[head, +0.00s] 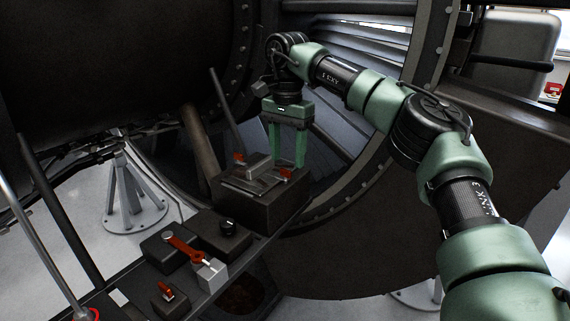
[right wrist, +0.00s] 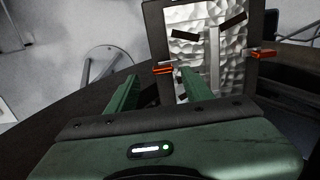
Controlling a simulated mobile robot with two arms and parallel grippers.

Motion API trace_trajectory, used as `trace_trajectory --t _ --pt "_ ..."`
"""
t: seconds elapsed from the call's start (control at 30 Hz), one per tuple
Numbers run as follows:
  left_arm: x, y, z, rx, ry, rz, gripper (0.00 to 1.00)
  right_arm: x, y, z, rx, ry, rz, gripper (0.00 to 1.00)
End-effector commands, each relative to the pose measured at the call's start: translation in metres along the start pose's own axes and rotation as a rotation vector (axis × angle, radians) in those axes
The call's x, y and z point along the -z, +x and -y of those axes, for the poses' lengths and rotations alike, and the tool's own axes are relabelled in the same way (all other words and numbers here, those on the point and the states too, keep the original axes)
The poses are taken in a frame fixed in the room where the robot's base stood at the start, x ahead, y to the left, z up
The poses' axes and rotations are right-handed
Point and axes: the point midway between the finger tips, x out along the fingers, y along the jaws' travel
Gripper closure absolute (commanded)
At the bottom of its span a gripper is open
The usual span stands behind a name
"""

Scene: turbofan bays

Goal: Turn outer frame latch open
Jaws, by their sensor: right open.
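A dark block (head: 250,208) stands on the bench with a metal frame on top. Two red latches sit at its sides, one on the left (head: 239,158) and one on the right (head: 286,173). I cannot tell which is the outer one. My right gripper (head: 287,162) points down over the block's right side, open and empty, its fingers around or just above the right-hand latch. In the right wrist view, one red latch (right wrist: 162,70) shows between the fingertips, and the other (right wrist: 262,54) lies off to the right. Contact cannot be told. My left gripper is out of view.
A thin dark lever (head: 226,110) rises behind the block. The large engine ring (head: 372,185) stands close behind and to the right.

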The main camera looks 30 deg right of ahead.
Motion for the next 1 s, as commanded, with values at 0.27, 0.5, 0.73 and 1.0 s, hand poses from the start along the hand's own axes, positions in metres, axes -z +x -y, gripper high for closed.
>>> trace_trajectory --t 0.27,0.5,0.73,1.0 --pt "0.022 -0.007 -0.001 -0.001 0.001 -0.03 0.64 -0.001 0.029 0.0 0.0 0.0 0.002 0.49" --pt "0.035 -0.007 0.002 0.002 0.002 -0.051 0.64 -0.001 0.032 0.0 0.002 0.0 0.002 0.49" --pt "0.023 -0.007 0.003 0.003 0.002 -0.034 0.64 -0.001 0.032 0.001 0.002 0.0 0.002 0.99" --pt "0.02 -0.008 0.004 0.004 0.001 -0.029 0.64 -0.001 0.031 0.001 0.003 0.015 0.002 1.0"
